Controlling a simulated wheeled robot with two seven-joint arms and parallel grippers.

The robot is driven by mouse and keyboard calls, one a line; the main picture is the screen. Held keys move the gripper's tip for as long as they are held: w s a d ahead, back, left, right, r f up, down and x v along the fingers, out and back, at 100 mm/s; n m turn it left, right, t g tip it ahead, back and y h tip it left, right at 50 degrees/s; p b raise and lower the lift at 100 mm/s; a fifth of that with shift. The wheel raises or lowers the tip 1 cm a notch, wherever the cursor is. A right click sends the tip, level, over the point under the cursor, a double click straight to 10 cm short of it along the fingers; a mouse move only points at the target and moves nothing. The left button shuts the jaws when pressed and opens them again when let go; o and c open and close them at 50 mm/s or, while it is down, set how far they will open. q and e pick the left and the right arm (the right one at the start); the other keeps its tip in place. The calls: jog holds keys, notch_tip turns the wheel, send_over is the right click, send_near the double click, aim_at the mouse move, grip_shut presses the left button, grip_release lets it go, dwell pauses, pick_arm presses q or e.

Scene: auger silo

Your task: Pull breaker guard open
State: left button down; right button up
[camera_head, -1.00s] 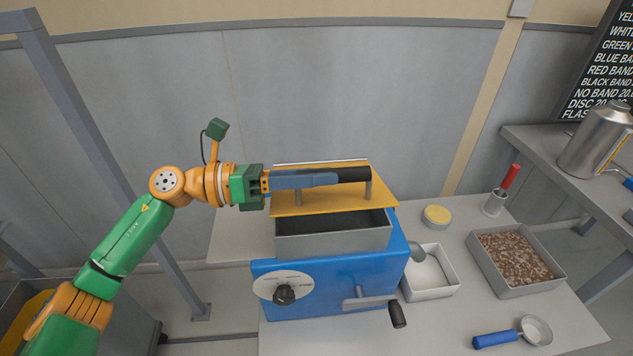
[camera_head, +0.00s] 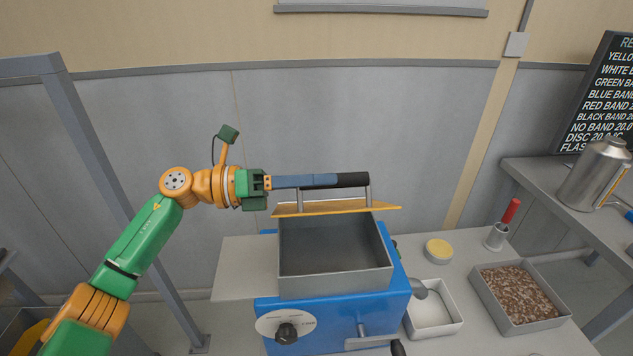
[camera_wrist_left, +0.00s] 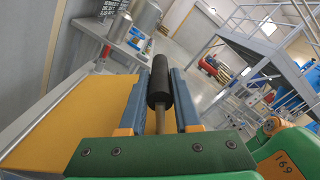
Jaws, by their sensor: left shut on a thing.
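The breaker guard (camera_head: 388,207) is a yellow plate at the back of the grey hopper (camera_head: 335,282) on the blue machine (camera_head: 400,310). It shows nearly edge-on in the head view, and as a broad yellow face (camera_wrist_left: 60,125) in the left wrist view. A black bar handle (camera_head: 353,180) stands off it on grey posts. My left gripper (camera_head: 320,181) comes in from the left and is shut on this handle, its blue fingers along it. In the left wrist view the handle (camera_wrist_left: 160,82) lies between the fingers. My right gripper is not in view.
A white tray (camera_head: 458,325), a yellow-lidded tin (camera_head: 437,250), a red-handled tool (camera_head: 511,211) in a cup and a tray of brown grain (camera_head: 565,313) stand right of the machine. A steel flask (camera_head: 597,176) stands on the side shelf. A grey post (camera_head: 105,180) rises at left.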

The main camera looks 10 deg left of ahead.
pick_arm(q)
jog(key=c, duration=0.6)
grip_release()
jog(key=b, duration=0.4)
send_over(275, 211)
jog(key=shift+w+d+f, duration=0.2)
jog(key=shift+d, duration=0.1)
jog(key=shift+s+a+r, duration=0.1)
jog(key=shift+a, duration=0.25)
jog(key=shift+r, duration=0.1)
